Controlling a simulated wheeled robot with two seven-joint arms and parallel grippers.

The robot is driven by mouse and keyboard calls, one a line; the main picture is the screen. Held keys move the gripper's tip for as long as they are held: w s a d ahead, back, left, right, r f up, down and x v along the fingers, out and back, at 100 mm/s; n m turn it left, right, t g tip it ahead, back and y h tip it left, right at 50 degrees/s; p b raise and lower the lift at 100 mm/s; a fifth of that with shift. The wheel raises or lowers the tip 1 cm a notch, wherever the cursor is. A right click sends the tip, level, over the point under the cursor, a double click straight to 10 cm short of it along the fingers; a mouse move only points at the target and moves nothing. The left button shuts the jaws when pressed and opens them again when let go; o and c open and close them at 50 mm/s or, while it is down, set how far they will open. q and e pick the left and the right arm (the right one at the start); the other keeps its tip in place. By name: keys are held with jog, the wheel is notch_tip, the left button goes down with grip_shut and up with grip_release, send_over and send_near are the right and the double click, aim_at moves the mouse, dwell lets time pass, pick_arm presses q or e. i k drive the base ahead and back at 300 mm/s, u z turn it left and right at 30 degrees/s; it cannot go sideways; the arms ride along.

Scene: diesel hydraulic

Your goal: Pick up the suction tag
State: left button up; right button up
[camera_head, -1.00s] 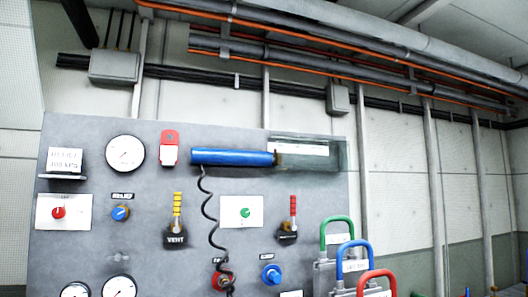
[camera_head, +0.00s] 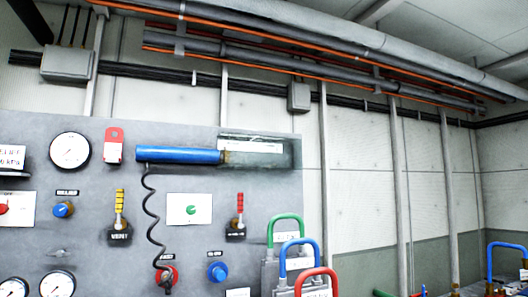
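No tag can be read as the suction tag in this view. A red tag with a white label (camera_head: 114,145) is on the upper part of the grey control panel (camera_head: 85,225), right of a round gauge (camera_head: 69,150). White plates also show on the panel: one behind a green knob (camera_head: 190,209), one at the left edge behind a red knob (camera_head: 5,209). A lettered white card (camera_head: 10,157) is cut by the left edge. Neither of my grippers is in view.
Valve handles stick out, yellow (camera_head: 119,207) and red (camera_head: 240,208). Green (camera_head: 285,220), blue (camera_head: 300,242) and red (camera_head: 316,274) looped handles stand at the panel's lower right.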

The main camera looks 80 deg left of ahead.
aim_at(114, 145)
jog(key=u, duration=1.9)
